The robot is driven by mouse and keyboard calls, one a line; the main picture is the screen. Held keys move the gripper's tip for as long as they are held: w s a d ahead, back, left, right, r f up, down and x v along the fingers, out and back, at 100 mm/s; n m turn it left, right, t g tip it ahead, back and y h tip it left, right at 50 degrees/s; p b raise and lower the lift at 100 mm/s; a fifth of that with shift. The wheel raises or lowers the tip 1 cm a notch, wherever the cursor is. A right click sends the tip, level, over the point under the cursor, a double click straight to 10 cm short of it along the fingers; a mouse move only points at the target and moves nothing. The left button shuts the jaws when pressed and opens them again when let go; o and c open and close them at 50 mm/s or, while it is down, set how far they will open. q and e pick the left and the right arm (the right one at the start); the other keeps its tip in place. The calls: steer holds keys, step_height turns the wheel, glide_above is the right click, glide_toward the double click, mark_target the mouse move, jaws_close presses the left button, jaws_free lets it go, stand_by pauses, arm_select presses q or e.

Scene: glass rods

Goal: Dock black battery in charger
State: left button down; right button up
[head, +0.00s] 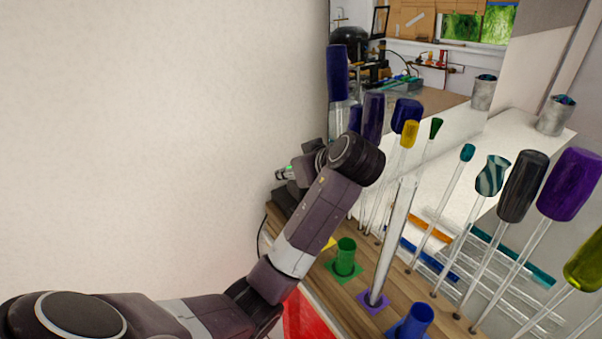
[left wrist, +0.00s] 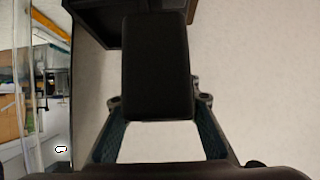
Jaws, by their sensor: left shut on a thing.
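The black battery (left wrist: 158,65) is a dark block with rounded edges in the left wrist view. My left gripper (left wrist: 158,108) is shut on its near end, one finger on each side. A dark box (left wrist: 92,28), which looks like the charger, shows behind the battery's far end; I cannot tell if they touch. In the head view my left gripper (head: 304,168) is at the shelf's far left end, partly hidden by my wrist. A dark block (head: 284,198), probably the charger, sits below it, and a small green light shows beside the gripper. My right gripper is not in view.
Several glass rods with coloured handles stand in the wooden shelf (head: 398,290) to the right, close to my left arm. A green holder (head: 345,257) and a blue holder (head: 413,322) stand there too. A plain wall (head: 150,120) fills the left.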

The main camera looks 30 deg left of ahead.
arm_select(q)
steer(key=w, duration=0.4)
steer(key=shift+a, duration=0.2)
steer(key=shift+w, duration=0.2)
steer(key=shift+f, duration=1.7)
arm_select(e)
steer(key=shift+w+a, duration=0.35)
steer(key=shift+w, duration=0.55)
arm_select(q)
steer(key=c, duration=2.1)
jaws_free()
steer(key=shift+d+f, duration=0.1)
steer(key=shift+f, duration=0.05)
steer(key=o, duration=0.4)
steer(key=shift+c, duration=0.2)
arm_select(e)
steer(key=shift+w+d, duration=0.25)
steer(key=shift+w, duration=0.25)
